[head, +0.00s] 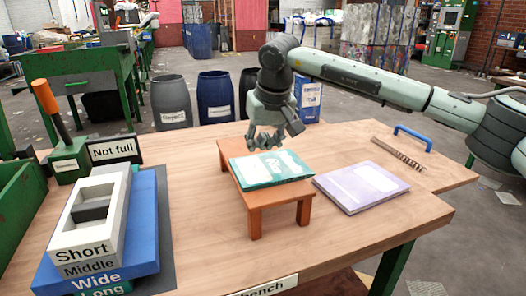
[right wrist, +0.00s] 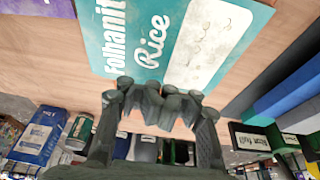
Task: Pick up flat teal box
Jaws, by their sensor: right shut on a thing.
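The flat teal box (head: 272,172) lies level at the top of a small orange-brown wooden stand (head: 262,195) on the bench; I cannot tell whether it is slightly raised. Its printed face, with "Rice" on it, also shows in the right wrist view (right wrist: 140,45). My right gripper (head: 266,145) is above the stand, at the far edge of the teal box, shut on that edge. In the right wrist view its fingers (right wrist: 160,100) meet the box's edge; the exact contact is hidden. My left gripper is not in view.
A lilac flat box (head: 362,187) lies right of the stand. A spring (head: 398,153) and a blue handle (head: 412,137) are farther right. Stacked gauge blocks (head: 100,240) and a "Not full" sign (head: 112,151) stand left. Barrels (head: 172,103) stand behind the bench. The bench front is clear.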

